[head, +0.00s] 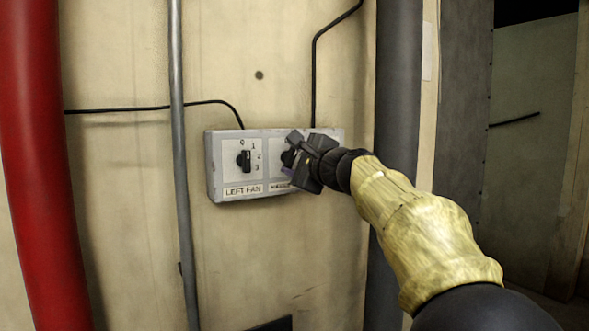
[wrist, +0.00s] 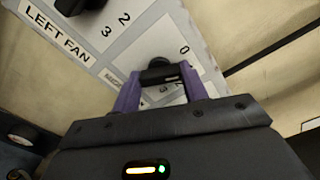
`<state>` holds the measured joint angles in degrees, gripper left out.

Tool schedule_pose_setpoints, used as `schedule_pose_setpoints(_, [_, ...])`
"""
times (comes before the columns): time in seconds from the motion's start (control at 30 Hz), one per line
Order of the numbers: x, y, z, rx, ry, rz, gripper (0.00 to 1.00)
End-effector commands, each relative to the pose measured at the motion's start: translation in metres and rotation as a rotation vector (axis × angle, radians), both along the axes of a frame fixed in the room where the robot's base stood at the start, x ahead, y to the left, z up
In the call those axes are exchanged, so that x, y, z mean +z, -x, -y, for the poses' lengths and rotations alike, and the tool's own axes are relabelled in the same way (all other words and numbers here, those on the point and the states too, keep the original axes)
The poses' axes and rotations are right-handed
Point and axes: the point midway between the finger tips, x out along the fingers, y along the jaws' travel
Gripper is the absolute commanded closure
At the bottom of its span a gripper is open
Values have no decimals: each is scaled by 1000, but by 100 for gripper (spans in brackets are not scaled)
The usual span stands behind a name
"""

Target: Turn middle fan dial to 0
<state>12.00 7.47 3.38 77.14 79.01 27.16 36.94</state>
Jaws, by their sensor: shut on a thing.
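The middle dial (head: 287,158) is a black knob on a grey wall-mounted control box (head: 213,165), just right of the dial labelled LEFT FAN. In the head view my gripper (head: 294,160) covers most of this dial and its label. In the wrist view my gripper's two purple fingers (wrist: 160,92) are on either side of the black dial (wrist: 158,73) and shut on it. A printed 0 shows to the upper right of the dial, and a 3 shows below it between the fingers. I cannot tell which number the dial points to.
The left fan dial (head: 244,160) is close on the left, with numbers 0 to 3. A thin grey pipe (head: 180,200) and a red pipe (head: 42,180) stand to the left. A thick dark pipe (head: 398,90) stands right of the box. Black cables (head: 314,80) run into the box top.

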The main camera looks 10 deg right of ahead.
Motion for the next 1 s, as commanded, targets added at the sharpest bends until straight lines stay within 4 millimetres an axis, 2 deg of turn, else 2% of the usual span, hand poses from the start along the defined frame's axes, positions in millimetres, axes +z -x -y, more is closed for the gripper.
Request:
schedule_pose_setpoints(0.03, [-5,0,-1,2,37,13,79])
schedule_pose_setpoints(0.5, [-4,0,0,2,359,114,79])
schedule_pose_setpoints(1.0, [-2,0,0,2,435,137,79])
